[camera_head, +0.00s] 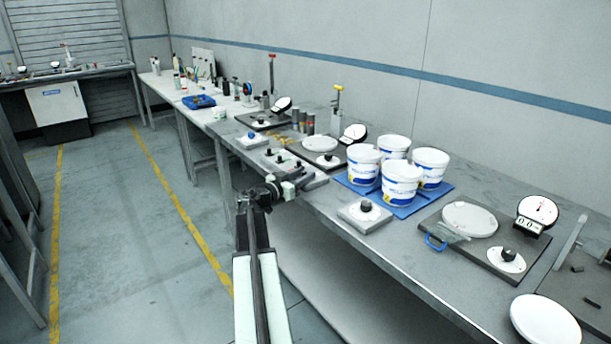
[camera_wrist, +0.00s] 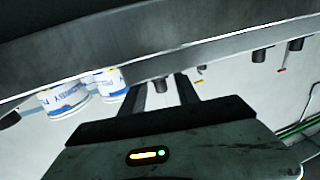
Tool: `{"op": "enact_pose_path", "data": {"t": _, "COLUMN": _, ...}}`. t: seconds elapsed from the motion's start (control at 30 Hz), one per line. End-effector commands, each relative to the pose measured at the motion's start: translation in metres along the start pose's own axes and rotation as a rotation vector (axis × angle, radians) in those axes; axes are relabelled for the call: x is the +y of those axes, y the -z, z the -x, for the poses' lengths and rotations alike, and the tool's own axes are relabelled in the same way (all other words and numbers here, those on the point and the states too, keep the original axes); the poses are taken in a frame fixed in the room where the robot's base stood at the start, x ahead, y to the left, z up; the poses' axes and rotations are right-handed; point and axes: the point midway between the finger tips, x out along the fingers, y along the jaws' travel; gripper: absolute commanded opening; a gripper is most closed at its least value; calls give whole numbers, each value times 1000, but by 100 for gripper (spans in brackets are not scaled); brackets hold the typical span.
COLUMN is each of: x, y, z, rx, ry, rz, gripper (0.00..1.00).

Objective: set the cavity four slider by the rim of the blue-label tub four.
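Several white tubs (camera_head: 401,184) with blue-and-yellow labels stand upright on a blue mat (camera_head: 420,210) on the bench. I cannot read a number on any label. Two tubs (camera_wrist: 64,98) also show upside down at the left of the wrist view. A grey panel with small dark knobs (camera_head: 298,163) lies left of the tubs, partly behind my gripper; I cannot tell whether it holds the cavity four slider. My gripper (camera_head: 300,178) is at the bench's front edge, left of and apart from the tubs. In the wrist view its two dark fingers (camera_wrist: 163,92) are apart, with nothing seen between them.
A box with a black knob (camera_head: 365,213) sits in front of the mat. A plate with a round white disc (camera_head: 469,219) and a dial gauge (camera_head: 537,211) stand at right. Another dial (camera_head: 355,132) stands behind the tubs. The aisle floor (camera_head: 120,230) at left is clear.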

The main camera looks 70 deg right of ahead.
Motion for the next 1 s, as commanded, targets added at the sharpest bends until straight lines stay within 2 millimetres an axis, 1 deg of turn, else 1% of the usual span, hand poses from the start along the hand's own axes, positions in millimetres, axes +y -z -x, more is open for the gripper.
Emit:
{"op": "enact_pose_path", "data": {"t": 0.03, "x": 0, "y": 0, "z": -4, "rx": 0, "ry": -1, "rz": 0, "gripper": 37}}
{"op": "enact_pose_path", "data": {"t": 0.1, "x": 0, "y": 0, "z": -7, "rx": 0, "ry": 0, "rz": 0, "gripper": 37}}
{"op": "enact_pose_path", "data": {"t": 0.3, "x": 1, "y": 0, "z": -7, "rx": 0, "ry": 0, "rz": 0, "gripper": 37}}
{"op": "enact_pose_path", "data": {"t": 0.33, "x": 1, "y": 0, "z": -7, "rx": 0, "ry": 0, "rz": 0, "gripper": 35}}
{"op": "enact_pose_path", "data": {"t": 0.37, "x": 1, "y": 0, "z": -7, "rx": 0, "ry": 0, "rz": 0, "gripper": 26}}
{"op": "enact_pose_path", "data": {"t": 0.4, "x": 1, "y": 0, "z": -7, "rx": -1, "ry": 0, "rz": 0, "gripper": 15}}
{"op": "enact_pose_path", "data": {"t": 0.47, "x": 1, "y": 0, "z": -7, "rx": -1, "ry": -1, "rz": 0, "gripper": 0}}
{"op": "enact_pose_path", "data": {"t": 1.0, "x": 3, "y": -1, "z": -8, "rx": -3, "ry": -5, "rz": -1, "gripper": 0}}
